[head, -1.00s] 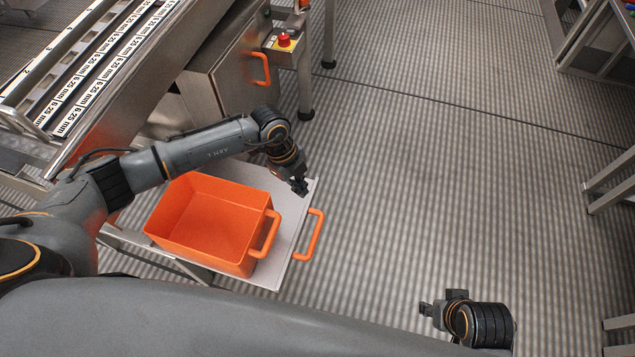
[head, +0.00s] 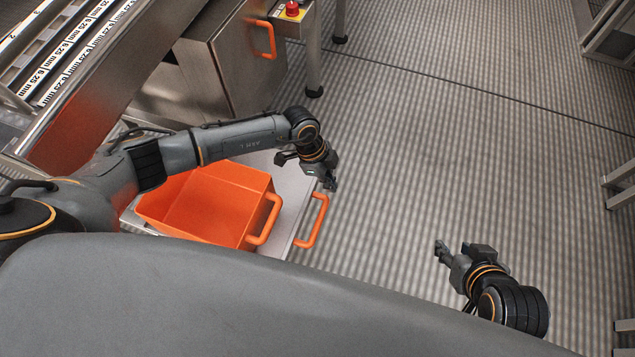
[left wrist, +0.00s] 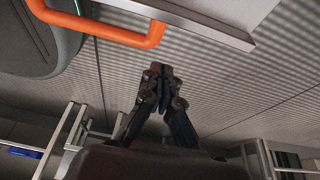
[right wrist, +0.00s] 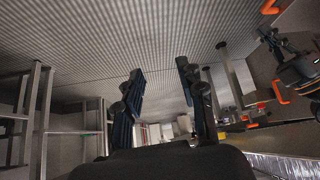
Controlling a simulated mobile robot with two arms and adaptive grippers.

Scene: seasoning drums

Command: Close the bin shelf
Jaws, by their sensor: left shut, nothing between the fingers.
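The bin shelf (head: 288,212) is a flat light-grey plate, pulled out, with an orange handle (head: 316,222) on its front edge. An orange bin (head: 205,205) with its own handle stands on it. My left gripper (head: 331,184) is shut and empty, near the far end of the shelf's front edge, close to the handle in the picture. In the left wrist view its fingertips (left wrist: 162,70) meet, with the shelf handle (left wrist: 120,36) and shelf edge (left wrist: 225,22) apart from them. My right gripper (head: 441,248) is open and empty over the floor; its spread fingers show in the right wrist view (right wrist: 160,82).
A steel cabinet (head: 225,65) with an orange handle and a red button (head: 292,9) stand behind the shelf. A sorting machine with labelled slots (head: 75,45) is at upper left. The floor (head: 450,150) right of the shelf is clear; metal frames stand along the right edge.

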